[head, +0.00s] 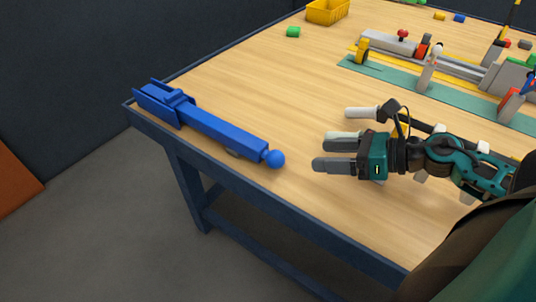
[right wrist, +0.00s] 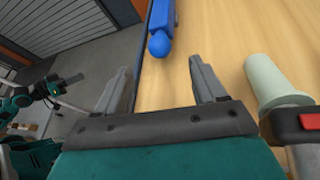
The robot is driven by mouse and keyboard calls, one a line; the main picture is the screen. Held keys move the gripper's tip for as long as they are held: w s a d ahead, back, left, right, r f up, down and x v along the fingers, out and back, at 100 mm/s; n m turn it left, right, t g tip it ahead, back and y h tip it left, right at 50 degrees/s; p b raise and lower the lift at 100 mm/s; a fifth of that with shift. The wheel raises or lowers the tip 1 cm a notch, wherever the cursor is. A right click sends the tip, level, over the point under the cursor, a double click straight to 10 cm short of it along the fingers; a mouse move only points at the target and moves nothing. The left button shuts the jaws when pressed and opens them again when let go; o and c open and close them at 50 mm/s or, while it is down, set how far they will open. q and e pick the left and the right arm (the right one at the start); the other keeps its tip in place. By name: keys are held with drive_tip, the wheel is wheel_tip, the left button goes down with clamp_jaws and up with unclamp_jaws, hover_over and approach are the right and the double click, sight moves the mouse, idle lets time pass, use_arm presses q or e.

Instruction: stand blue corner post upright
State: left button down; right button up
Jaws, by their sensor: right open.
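The blue corner post (head: 215,128) lies flat on the wooden table along its near-left edge. Its bracket-like end is at the far-left corner, and its round ball end (head: 276,158) points toward my right gripper (head: 322,150). That gripper is open and empty, to the right of the ball and apart from it. In the right wrist view the ball (right wrist: 159,44) shows ahead, between the lines of the two fingers, with part of the post beyond it cut by the top edge. My left gripper (right wrist: 70,80) shows small at the left there; its jaw state is unclear.
The workbench's dark blue rim (head: 170,138) runs close beside the post, with open floor beyond. A grey slat conveyor assembly (head: 435,65) on a green mat (head: 385,78) stands at the back right. The table's middle is clear.

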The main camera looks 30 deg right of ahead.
sight(284, 157)
drive_tip(key=shift+w+a+f+n, duration=0.2)
drive_tip(key=shift+f+n, duration=0.15)
drive_tip(key=shift+n, duration=0.05)
drive_tip(key=x, duration=1)
drive_tip(key=shift+w+a+b, duration=0.1)
drive_tip(key=shift+b, duration=0.3)
drive_tip(key=shift+x, duration=0.85)
drive_tip(key=shift+a+f, duration=0.1)
drive_tip(key=shift+a, duration=0.1)
clamp_jaws()
